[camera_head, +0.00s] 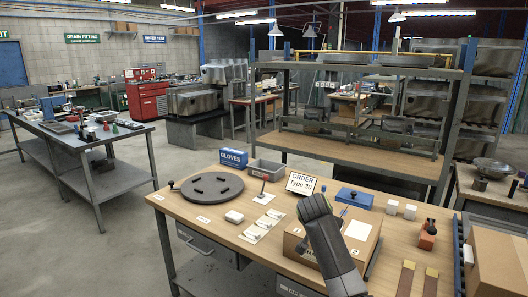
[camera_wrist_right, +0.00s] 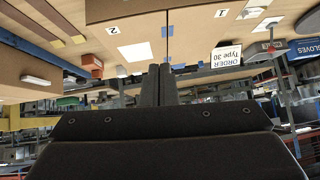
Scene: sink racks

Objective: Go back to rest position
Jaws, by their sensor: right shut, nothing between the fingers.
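My right gripper (camera_wrist_right: 160,68) shows in the right wrist view with its two dark fingers together and nothing between them. That view is upside down, with the workbench scene at the top. In the head view my dark right arm rises from the bottom edge in front of a cardboard box (camera_head: 298,236) on the wooden workbench (camera_head: 210,216). I cannot make out the right fingertips there. The box, with its number labels and white sheet (camera_wrist_right: 136,51), also shows in the wrist view. My left gripper is in neither view.
The workbench holds a dark round plate (camera_head: 212,187), an order sign (camera_head: 301,184), a blue case (camera_head: 354,197), a grey bin (camera_head: 266,169) and an orange tool (camera_head: 428,234). A larger cardboard box (camera_head: 497,262) stands at right. Open floor (camera_head: 110,255) lies to the left.

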